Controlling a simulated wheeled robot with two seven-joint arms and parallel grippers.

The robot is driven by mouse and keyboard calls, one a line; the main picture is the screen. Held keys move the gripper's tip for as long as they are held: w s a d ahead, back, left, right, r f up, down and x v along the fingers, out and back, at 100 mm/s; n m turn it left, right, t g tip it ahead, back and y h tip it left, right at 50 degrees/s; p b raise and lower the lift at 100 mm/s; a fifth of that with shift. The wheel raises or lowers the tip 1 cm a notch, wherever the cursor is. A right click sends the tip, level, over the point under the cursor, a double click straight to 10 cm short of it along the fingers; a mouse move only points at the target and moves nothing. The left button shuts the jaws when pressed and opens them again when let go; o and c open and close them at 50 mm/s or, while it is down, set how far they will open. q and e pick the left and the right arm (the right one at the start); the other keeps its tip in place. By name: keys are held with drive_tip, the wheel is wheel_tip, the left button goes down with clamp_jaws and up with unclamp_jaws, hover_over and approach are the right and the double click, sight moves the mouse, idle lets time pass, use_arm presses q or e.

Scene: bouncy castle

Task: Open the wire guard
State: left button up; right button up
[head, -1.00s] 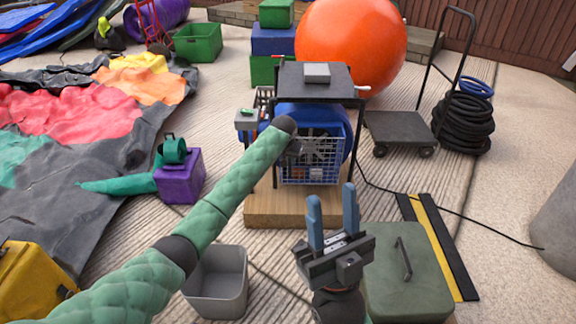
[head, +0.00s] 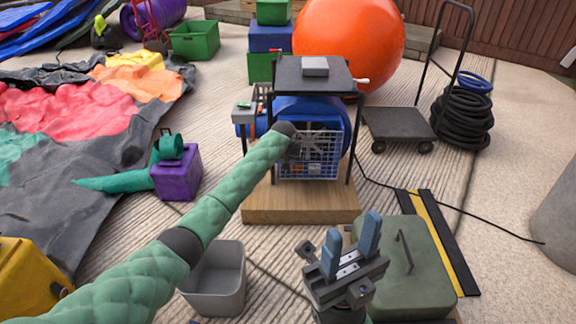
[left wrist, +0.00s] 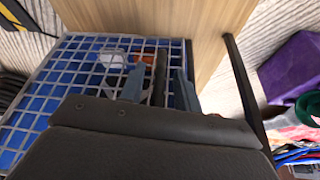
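The wire guard (head: 310,160) is a pale wire grid on the front of a blue blower (head: 335,117) under a small dark-topped stand; it looks closed. It also fills the left of the left wrist view (left wrist: 62,75). My left arm reaches the guard's upper left part, and its gripper is mostly hidden in the head view. In the left wrist view my left gripper (left wrist: 158,82) has its fingers apart, on either side of a dark bar (left wrist: 161,70) near the guard's edge. I cannot tell whether they touch it. My right gripper (head: 352,230) is open and empty, low in front.
The blower stands on a wooden platform (head: 300,213). A grey bin (head: 217,280) and a green lidded box (head: 410,270) stand in front. A purple box (head: 177,172) is at left. A flat cart (head: 398,124) and black cable (head: 480,215) are at right.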

use_arm(q)
drive_tip(key=shift+w+f, duration=0.15)
drive_tip(key=shift+f, duration=0.2)
drive_tip(key=shift+c, duration=0.2)
clamp_jaws()
